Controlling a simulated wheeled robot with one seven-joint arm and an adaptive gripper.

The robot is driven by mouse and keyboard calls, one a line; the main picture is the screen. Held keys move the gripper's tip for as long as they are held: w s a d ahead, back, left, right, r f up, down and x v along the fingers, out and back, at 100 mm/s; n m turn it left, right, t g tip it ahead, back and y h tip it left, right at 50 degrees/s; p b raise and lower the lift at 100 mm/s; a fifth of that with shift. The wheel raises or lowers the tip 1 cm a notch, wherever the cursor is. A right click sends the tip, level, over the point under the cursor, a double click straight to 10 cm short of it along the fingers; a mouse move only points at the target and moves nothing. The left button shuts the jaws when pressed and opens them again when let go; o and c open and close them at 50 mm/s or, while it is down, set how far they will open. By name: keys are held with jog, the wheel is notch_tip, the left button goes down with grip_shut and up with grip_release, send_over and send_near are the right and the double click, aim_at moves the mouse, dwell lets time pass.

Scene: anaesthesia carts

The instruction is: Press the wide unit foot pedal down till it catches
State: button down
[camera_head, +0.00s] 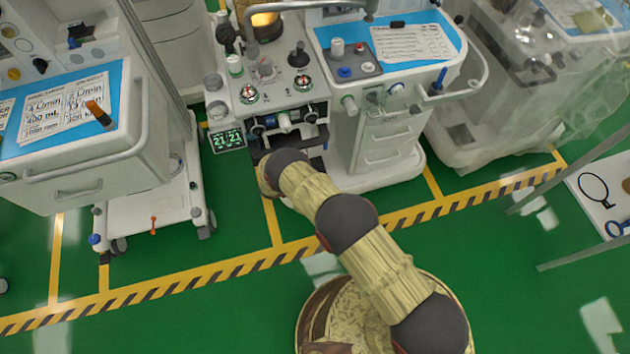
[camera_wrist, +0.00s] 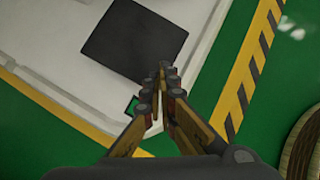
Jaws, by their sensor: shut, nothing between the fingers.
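The wide middle unit (camera_head: 385,150) stands ahead of me, and my arm reaches down to its front. In the wrist view its white base (camera_wrist: 50,50) lies below my gripper (camera_wrist: 163,72), with a dark square pad (camera_wrist: 135,38) on it. My gripper is shut and empty, its tips overlapping the pad's near edge in the picture; I cannot tell if they touch. A small dark piece with green (camera_wrist: 132,104) shows beside the left finger, partly hidden; it may be the foot pedal, but I cannot tell. In the head view my arm hides the gripper and this spot.
A plastic-covered unit (camera_head: 530,80) stands at the right. Yellow-black floor tape (camera_head: 440,208) runs before the units. Open green floor (camera_head: 530,310) lies at lower right.

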jog(key=v, duration=0.7)
jog(key=shift+s+a+r, duration=0.15)
jog(key=shift+s+r, duration=0.1)
jog(key=shift+r, duration=0.05)
